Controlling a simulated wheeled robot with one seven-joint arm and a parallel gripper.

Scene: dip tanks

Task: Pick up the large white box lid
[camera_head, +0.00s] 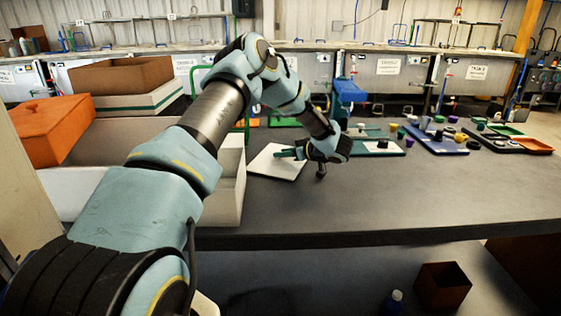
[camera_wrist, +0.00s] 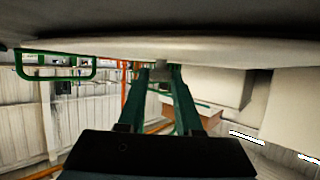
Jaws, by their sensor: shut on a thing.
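The white lid (camera_head: 272,166) is a flat, pale plate beside the large white box, over the dark table. My gripper (camera_head: 283,153) comes to it from the right, its green fingers over the lid's upper part. In the wrist view the lid's pale surface (camera_wrist: 215,50) spans the top of the picture. The gripper fingertips (camera_wrist: 160,66) are shut on a small grey knob (camera_wrist: 160,63) on the lid. I cannot tell whether the lid touches the table. The large white box (camera_head: 85,190) stands at the left, partly hidden by my arm.
An orange lidded box (camera_head: 48,128) and a brown open box (camera_head: 121,76) stand at the left. Trays with small parts, such as the blue tray (camera_head: 437,143), lie at the right. The table's front right (camera_head: 420,200) is clear. A brown bin (camera_head: 442,286) stands below.

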